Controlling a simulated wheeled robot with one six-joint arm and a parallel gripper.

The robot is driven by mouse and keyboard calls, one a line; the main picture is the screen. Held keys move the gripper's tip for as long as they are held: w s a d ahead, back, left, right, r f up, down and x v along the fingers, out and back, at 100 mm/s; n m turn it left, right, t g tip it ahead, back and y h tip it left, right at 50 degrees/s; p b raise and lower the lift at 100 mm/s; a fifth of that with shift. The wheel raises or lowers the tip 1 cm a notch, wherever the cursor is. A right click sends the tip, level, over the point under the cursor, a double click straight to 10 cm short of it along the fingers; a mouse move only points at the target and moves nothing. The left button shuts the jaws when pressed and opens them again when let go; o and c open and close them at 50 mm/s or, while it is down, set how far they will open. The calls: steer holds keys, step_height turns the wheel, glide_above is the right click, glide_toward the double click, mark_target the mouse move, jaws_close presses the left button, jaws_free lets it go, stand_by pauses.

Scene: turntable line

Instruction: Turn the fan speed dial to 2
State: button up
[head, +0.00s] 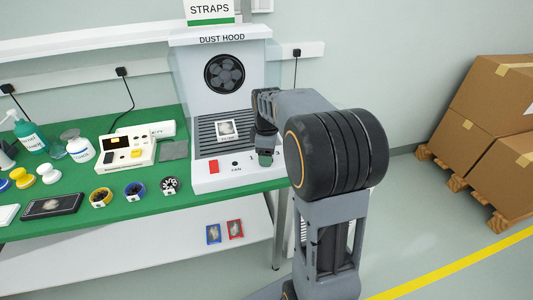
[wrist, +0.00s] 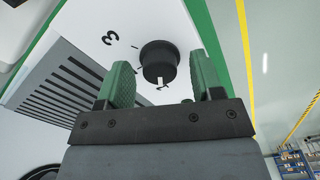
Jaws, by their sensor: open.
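The fan speed dial (wrist: 158,60) is a round black knob on the white front panel of the dust hood (head: 209,184). A white pointer mark on the knob faces the gripper's palm in the wrist view. The printed 3 (wrist: 109,38) shows upside down, left of the knob. A small dark mark lies by the pointer, but I cannot read it. My gripper (head: 265,159) is open over the panel, its green fingers on either side of the knob in the wrist view, with gaps on both sides. In the head view my gripper hides the dial.
A red switch (head: 214,166) is on the panel's left. The green bench (head: 152,208) holds bottles, a white device (head: 127,150) and small spools. Cardboard boxes (head: 480,110) stand at the right.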

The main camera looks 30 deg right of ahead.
steer(key=shift+c, duration=0.4)
steer(key=c, duration=0.8)
steer(key=shift+c, duration=0.3)
steer(key=m+p, duration=0.2)
steer(key=m, duration=0.4)
steer(key=shift+r, duration=0.1)
steer(key=m+p, duration=0.1)
steer(key=m, duration=0.4)
steer(key=shift+m, duration=0.3)
steer(key=shift+p, duration=0.3)
steer(key=o, duration=0.9)
